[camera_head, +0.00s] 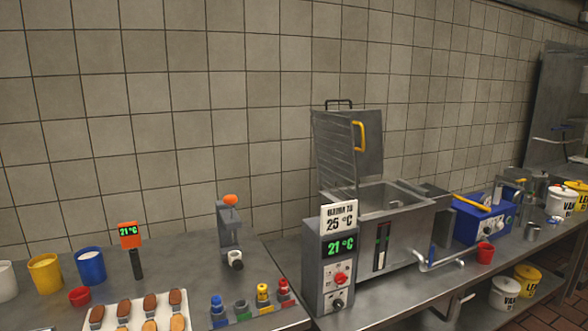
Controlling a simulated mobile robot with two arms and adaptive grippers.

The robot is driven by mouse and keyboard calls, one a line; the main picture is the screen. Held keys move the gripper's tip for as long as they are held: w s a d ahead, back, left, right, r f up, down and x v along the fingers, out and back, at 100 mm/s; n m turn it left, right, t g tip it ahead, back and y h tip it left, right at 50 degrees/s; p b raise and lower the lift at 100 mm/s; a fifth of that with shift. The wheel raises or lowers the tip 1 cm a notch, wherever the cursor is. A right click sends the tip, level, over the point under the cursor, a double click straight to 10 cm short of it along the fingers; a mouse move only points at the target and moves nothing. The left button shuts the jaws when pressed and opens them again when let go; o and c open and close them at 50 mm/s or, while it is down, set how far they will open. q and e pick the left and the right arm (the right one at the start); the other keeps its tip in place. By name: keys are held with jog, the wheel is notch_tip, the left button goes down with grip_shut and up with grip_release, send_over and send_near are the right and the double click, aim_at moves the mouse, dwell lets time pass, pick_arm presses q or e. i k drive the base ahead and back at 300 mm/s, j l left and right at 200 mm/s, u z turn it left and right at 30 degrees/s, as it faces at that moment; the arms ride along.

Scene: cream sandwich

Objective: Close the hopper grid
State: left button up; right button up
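The hopper (385,207) is a steel box on the right-hand counter with its top open. Its hinged grid (346,150) stands raised, upright at the back left of the opening, with a yellow handle (361,136) on its right side. A control panel (338,260) with a green 21 °C display and a 25 °C sign stands at the hopper's front left. Neither of my grippers shows in the head view.
A blue machine (478,219) stands right of the hopper, and a red cup (485,253) in front of it. A bent pipe (438,263) juts from the hopper's front. A tray of brown biscuits (133,318) and colored nozzles (262,295) occupy the left counter.

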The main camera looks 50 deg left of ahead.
aim_at(352, 118)
jog(key=u, duration=1.15)
jog(key=i+j+u, duration=0.3)
jog(key=i, duration=0.2)
